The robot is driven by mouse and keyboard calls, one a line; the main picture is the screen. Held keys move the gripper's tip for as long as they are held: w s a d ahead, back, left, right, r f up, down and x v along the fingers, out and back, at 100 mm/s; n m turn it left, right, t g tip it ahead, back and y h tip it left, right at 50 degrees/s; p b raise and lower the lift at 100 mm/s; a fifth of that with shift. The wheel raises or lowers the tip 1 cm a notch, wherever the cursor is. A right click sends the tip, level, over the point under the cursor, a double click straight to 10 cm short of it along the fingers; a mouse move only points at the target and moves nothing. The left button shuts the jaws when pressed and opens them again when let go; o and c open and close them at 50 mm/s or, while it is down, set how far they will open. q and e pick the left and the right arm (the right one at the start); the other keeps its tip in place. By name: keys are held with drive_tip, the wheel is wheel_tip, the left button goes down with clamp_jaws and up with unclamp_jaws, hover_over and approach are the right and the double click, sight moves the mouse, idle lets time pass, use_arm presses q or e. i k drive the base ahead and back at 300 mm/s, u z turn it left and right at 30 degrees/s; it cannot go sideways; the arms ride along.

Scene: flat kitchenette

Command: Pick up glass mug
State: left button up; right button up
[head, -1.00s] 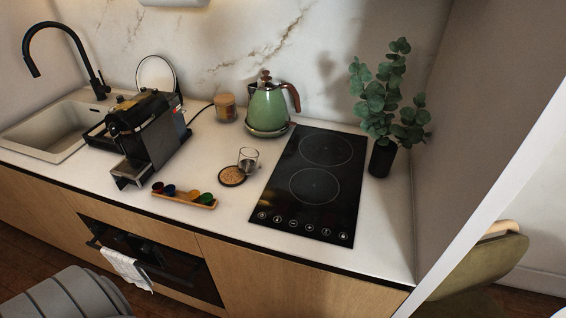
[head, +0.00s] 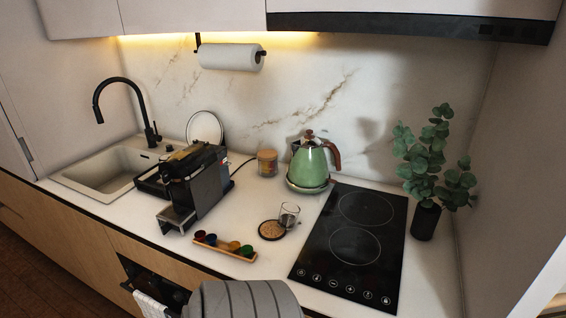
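The glass mug (head: 289,215) is small and clear. It stands on the white counter, at the edge of a round cork coaster (head: 272,230) with a dark rim. It is left of the black cooktop and in front of the green kettle. I cannot tell whether it touches the coaster. Neither of my grippers shows in the head view.
A wooden tray of coloured capsules (head: 224,247) lies in front of the coaster, with a black coffee machine (head: 197,187) to the left. The green kettle (head: 312,165) stands behind. The cooktop (head: 352,245) is bare. A grey ribbed chair back (head: 245,300) stands before the counter.

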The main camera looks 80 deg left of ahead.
sight(287, 221)
drive_tip(key=k, duration=0.55)
drive_tip(key=u, duration=0.7)
